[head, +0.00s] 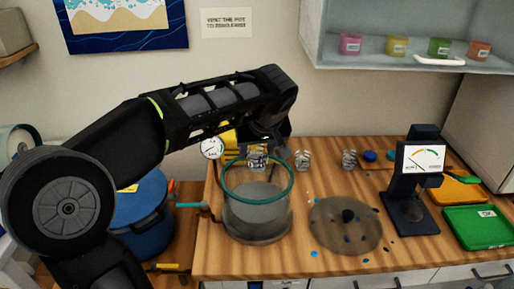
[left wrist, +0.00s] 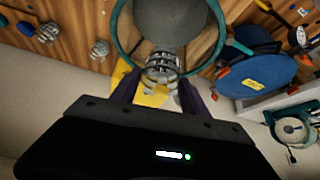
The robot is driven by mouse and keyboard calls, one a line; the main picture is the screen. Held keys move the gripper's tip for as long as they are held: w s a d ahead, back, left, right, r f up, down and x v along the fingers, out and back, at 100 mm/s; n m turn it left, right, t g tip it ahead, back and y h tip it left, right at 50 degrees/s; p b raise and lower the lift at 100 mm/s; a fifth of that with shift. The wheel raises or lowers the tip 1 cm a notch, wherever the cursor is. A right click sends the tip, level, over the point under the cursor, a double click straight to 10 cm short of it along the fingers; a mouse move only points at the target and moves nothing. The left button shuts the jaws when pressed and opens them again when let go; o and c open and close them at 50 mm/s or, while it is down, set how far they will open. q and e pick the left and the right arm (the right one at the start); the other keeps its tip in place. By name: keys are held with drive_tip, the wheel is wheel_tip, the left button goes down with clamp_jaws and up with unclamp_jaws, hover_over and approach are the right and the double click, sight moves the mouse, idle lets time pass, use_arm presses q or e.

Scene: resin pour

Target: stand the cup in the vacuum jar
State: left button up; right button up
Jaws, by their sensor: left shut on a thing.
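The clear vacuum jar (head: 258,225) with a teal rim stands on the wooden bench; the left wrist view shows its teal rim (left wrist: 116,32) too. My left gripper (head: 259,146) points down at the jar's back edge, shut on a clear, ribbed cup (head: 257,159). In the left wrist view the cup (left wrist: 161,66) sits upright between the fingers (left wrist: 158,84) and overlaps the jar's rim. It looks raised near the rim; its exact height is unclear. My right gripper is out of view.
Two similar cups (head: 302,159) (head: 349,160) stand behind, right of the jar. A round grey lid-like disc (head: 335,235) with a dark knob lies right of the jar.

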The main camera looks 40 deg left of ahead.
use_arm(q)
wheel_tip(320, 180, down, 9)
drive_tip(key=b, duration=0.6)
drive_tip(key=shift+f, duration=0.15)
drive_tip(key=shift+f+b, duration=0.9)
drive_tip(key=shift+b, duration=0.3)
drive_tip(key=shift+f+b, duration=0.5)
drive_tip(key=o, duration=1.5)
drive_tip(key=shift+c, duration=0.2)
wheel_tip(320, 180, up, 12)
drive_tip(key=p, duration=0.7)
drive_tip(key=shift+f+p, duration=0.1)
drive_tip(key=shift+p, duration=0.25)
drive_tip(key=shift+r, duration=0.45)
